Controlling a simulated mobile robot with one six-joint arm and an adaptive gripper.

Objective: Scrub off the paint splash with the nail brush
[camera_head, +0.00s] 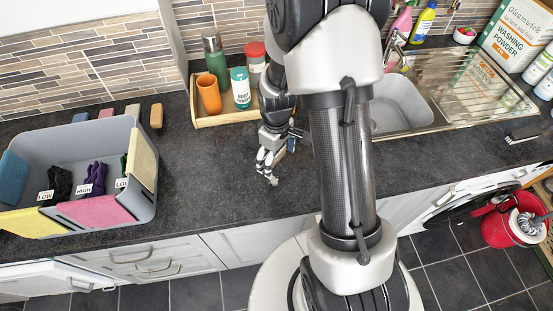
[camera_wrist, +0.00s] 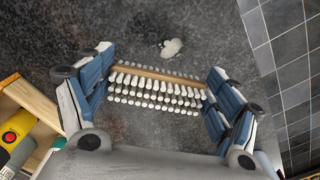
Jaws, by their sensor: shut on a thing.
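My gripper (camera_head: 267,163) is low over the dark worktop, in front of the wooden tray. In the wrist view my gripper (camera_wrist: 158,86) is shut on the nail brush (camera_wrist: 155,76), with one blue-and-white finger at each end. The brush has a pale wooden body and rows of white bristles. The paint splash (camera_wrist: 171,47) is a small whitish blob on the worktop, just beyond the brush and apart from it in the picture. I cannot tell whether the bristles touch the worktop. In the head view the brush is mostly hidden by my gripper.
The wooden tray (camera_head: 228,118) with bottles and an orange cup stands behind my gripper. A grey bin (camera_head: 60,150) with labelled gloves and cloths is at left. The sink (camera_head: 401,104) is at right. A dark brush (camera_head: 523,134) lies far right. Worktop (camera_head: 205,180) between bin and gripper is clear.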

